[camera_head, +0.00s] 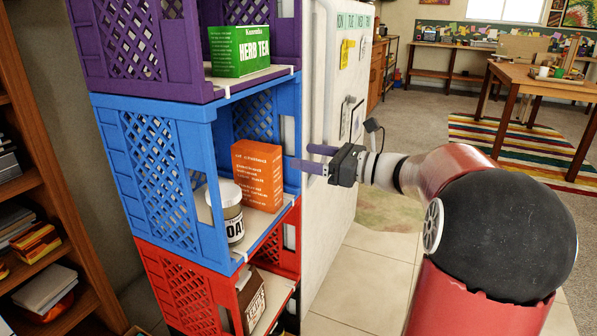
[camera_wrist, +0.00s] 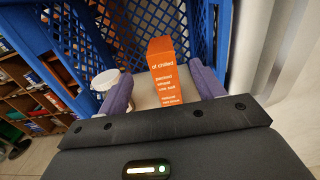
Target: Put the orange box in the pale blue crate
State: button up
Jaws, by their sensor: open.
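The orange box (camera_head: 257,175) stands upright on the pale floor of the bright blue crate (camera_head: 161,165), the middle one of a stack. In the wrist view the orange box (camera_wrist: 166,72) is ahead, between the lines of my two purple fingers. My gripper (camera_head: 300,158) is open and empty at the crate's open front, just right of the box in the head view. In the wrist view its fingers (camera_wrist: 160,80) point into the crate; whether they touch the box I cannot tell. I see no crate that is clearly pale blue.
A white-lidded jar (camera_head: 233,222) stands left of the box, also in the wrist view (camera_wrist: 105,80). A purple crate (camera_head: 135,45) with a green tea box (camera_head: 239,52) is above. A red crate (camera_head: 183,285) with a brown carton (camera_head: 250,300) is below. A white fridge (camera_head: 322,235) stands close right.

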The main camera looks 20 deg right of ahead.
jog(key=s+a+f+n+g+h, duration=0.6)
jog(key=s+a+f+n+g, duration=0.3)
jog(key=s+a+n, duration=0.5)
jog(key=s+d+f+n+t+h, duration=0.1)
jog(key=s+d+f+n+h, duration=0.1)
jog(key=s+n, duration=0.4)
jog(key=s+d+f+n+h, duration=0.2)
jog(key=s+f+n+h, duration=0.1)
jog(key=s+n, duration=0.3)
jog(key=shift+s+f+n+t+h, duration=0.2)
jog(key=shift+s+n+t+h, duration=0.25)
jog(key=shift+h, duration=0.45)
jog(key=shift+w, duration=0.1)
